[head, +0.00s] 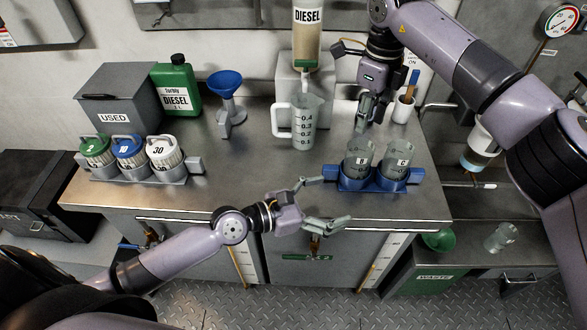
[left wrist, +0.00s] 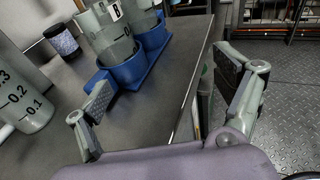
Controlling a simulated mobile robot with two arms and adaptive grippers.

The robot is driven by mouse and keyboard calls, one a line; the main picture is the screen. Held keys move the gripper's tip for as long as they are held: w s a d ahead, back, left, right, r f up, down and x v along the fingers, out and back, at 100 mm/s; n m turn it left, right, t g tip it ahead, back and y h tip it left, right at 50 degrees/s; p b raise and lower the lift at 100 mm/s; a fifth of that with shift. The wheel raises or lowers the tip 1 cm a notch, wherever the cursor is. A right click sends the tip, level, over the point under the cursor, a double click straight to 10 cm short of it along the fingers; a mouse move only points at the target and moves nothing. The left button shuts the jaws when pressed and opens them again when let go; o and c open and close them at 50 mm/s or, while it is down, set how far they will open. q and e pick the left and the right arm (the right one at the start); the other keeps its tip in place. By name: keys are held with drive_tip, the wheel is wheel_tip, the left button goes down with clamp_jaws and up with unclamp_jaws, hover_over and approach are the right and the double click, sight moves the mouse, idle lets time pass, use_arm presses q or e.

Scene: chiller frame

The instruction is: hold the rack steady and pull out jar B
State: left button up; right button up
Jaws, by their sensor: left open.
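The blue rack (head: 372,187) stands near the front edge of the counter. Jar B (head: 357,150), clear with a white label, stands upright in its left cup. Jar C (head: 395,152) stands in the right cup. My left gripper (head: 336,203) is open and empty, left of and in front of the rack. One finger is close to the rack's left end; contact is unclear. In the left wrist view the rack (left wrist: 153,42) lies ahead, beyond the left finger of my gripper (left wrist: 165,72). My right gripper (head: 370,112) points down behind jar B, apart from it; its opening is unclear.
A measuring jug (head: 303,130) stands left of my right gripper, below the diesel dispenser (head: 307,35). A holder with lidded jars (head: 130,172) is at the left. The counter's middle is clear.

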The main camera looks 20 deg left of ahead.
use_arm(q)
drive_tip(key=g+y, duration=0.1)
drive_tip(key=g, duration=0.1)
approach(346, 171)
drive_tip(key=v, duration=0.4)
drive_tip(key=x, duration=1.7)
drive_tip(key=shift+w+a+f, duration=0.15)
drive_tip(key=shift+a+f, duration=0.05)
drive_tip(key=shift+c, duration=0.3)
